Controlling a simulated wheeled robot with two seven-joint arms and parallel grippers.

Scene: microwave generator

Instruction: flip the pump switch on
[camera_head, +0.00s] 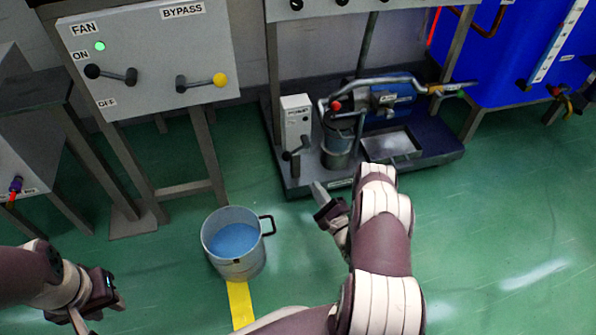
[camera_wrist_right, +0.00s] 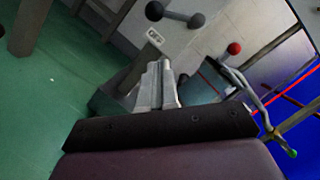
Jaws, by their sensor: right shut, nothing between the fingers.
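A narrow light-grey box (camera_head: 297,120) stands on the pump skid and carries the pump switch, a dark lever with ball ends (camera_head: 293,155). In the right wrist view the lever (camera_wrist_right: 176,15) shows above a small label. My right gripper (camera_head: 318,188) is shut and empty, in front of and below the lever in the head view. In the right wrist view its closed fingers (camera_wrist_right: 160,80) point towards the box, and I see a gap to the lever. My left gripper (camera_head: 98,312) is low at the left, its fingers apart and empty.
A blue pump (camera_head: 390,105) sits on the dark skid (camera_head: 435,145), with a red knob (camera_head: 336,105) beside the box. A pot of blue liquid (camera_head: 232,262) stands on the floor left of my right arm. A FAN/BYPASS panel (camera_head: 150,55) is at upper left.

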